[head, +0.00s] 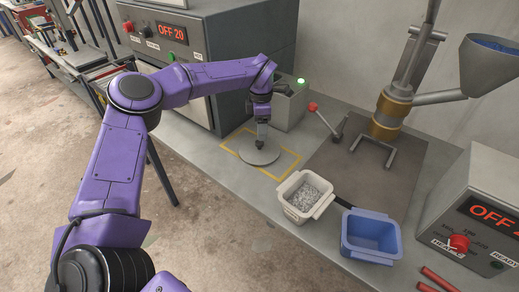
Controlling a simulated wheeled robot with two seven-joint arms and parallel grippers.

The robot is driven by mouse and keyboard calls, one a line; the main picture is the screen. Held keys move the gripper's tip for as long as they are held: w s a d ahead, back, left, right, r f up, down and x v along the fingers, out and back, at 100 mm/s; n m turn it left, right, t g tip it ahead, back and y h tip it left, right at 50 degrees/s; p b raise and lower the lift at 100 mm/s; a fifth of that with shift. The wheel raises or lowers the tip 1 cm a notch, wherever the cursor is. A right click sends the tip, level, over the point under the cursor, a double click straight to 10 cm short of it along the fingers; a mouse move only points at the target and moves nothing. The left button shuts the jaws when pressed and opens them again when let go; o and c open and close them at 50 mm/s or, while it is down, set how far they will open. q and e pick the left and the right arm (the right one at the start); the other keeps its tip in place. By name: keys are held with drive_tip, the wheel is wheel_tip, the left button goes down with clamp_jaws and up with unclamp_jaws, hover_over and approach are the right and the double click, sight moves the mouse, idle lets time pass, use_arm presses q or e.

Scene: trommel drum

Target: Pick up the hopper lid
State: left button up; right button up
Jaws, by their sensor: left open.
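The hopper lid (259,155) appears as a flat grey disc lying on the grey bench, inside a yellow square outline. My left gripper (262,138) points down directly over the middle of the disc, with its fingertips at or just above the disc's top. The jaws are open, though the gap between them is too small to make out. Any handle on the disc is hidden by the gripper. The hopper (490,66) is a grey cone with a blue inside, at the upper right, and its top is uncovered. My right gripper is out of view.
A white bin (303,196) with grey pieces and a blue bin (371,236) stand front-right of the disc. A grey box with a green light (290,106) is close behind. A lever with a red knob (313,106) and control cabinets (478,205) stand nearby.

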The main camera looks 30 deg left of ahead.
sight(259, 147)
use_arm(q)
drive_tip(key=f+p, duration=0.1)
drive_tip(key=f, duration=0.4)
drive_tip(key=shift+s+a+f+p, duration=0.15)
drive_tip(key=shift+s+f+p, duration=0.05)
drive_tip(key=shift+f+p, duration=0.15)
drive_tip(key=shift+r, duration=0.1)
drive_tip(key=c, duration=1.1)
clamp_jaws()
drive_tip(key=shift+r, duration=0.1)
